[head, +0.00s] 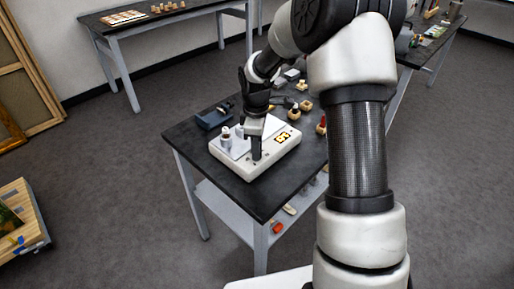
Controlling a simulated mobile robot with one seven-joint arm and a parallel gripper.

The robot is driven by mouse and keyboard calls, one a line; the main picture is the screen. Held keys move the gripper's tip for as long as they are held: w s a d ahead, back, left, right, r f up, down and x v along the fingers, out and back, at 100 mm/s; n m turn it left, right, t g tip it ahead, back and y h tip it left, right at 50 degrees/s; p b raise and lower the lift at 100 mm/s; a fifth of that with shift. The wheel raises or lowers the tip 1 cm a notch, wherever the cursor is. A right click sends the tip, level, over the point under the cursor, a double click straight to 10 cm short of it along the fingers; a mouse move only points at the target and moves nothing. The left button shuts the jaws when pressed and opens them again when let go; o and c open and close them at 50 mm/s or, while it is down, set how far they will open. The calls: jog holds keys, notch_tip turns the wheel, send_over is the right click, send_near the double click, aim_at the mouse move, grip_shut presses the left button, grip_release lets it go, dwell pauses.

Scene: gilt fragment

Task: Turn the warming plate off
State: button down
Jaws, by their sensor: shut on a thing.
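The warming plate (227,159) is a white box with a grey metal top, standing near the front edge of a black-topped table. A small pale jar (226,132) stands on the left part of the metal top. My gripper (256,155) points down at the front of the plate, right of the jar and left of the display. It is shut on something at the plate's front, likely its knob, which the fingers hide.
On the black table (262,194), a dark blue tray (214,117) lies behind the plate, and several small wooden blocks and bottles stand to its right. The table's front left top is clear. My arm covers the right side of the view.

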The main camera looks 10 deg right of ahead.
jog(key=c, duration=1.8)
grip_release()
notch_tip(320, 180, up, 18)
jog(key=s+p, duration=0.1)
jog(key=shift+a+f, duration=0.2)
jog(key=shift+f, duration=0.05)
jog(key=s+r+m+t+p, duration=0.2)
jog(key=s+r+m+p, duration=0.3)
jog(key=s+r, duration=0.7)
jog(key=s+m+t+p, duration=0.1)
jog(key=s+m+t, duration=0.1)
jog(key=s+m, duration=0.6)
jog(key=s, duration=0.6)
jog(key=shift+s+d+r+m+t, duration=0.15)
jog(key=shift+d+r+m+t, duration=0.15)
jog(key=shift+d+r+t, duration=0.1)
